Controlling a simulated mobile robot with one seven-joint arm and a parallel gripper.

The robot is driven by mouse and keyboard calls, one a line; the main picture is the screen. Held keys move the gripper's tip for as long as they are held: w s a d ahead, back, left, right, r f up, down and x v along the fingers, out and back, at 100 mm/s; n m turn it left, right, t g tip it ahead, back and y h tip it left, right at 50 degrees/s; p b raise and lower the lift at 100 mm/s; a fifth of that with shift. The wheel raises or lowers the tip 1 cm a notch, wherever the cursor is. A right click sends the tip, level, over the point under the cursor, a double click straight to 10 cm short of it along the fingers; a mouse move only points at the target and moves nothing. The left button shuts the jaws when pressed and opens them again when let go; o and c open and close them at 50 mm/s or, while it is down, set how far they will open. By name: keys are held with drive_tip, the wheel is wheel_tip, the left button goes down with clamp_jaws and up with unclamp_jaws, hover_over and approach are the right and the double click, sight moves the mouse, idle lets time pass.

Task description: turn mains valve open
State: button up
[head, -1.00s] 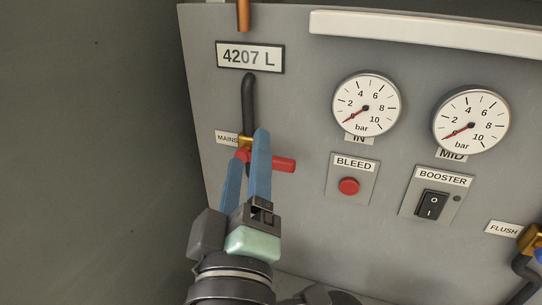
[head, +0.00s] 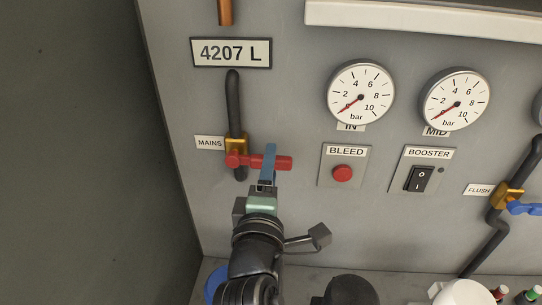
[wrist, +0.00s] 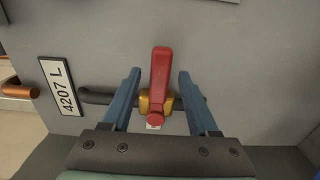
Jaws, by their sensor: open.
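The mains valve has a brass body (head: 235,143) on a black vertical pipe, beside the MAINS label (head: 210,143). Its red lever (head: 284,163) lies level, pointing right, crosswise to the pipe. My gripper (head: 269,150) is at the lever's outer part in the head view, its blue fingers lined up one behind the other. In the wrist view the red lever (wrist: 160,68) stands between the two spread blue fingers, with a gap on each side. The brass body (wrist: 146,103) shows behind the lever there. I see no finger touching the lever.
The BLEED panel with its red button (head: 342,173) is just right of the lever. The BOOSTER switch (head: 420,179) and a FLUSH valve with a blue handle (head: 524,208) are farther right. Two gauges hang above. A dark wall (head: 80,150) stands at left.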

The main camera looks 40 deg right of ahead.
drive_tip(key=shift+x, duration=0.95)
clamp_jaws()
drive_tip(key=shift+a, duration=0.1)
idle(0.7)
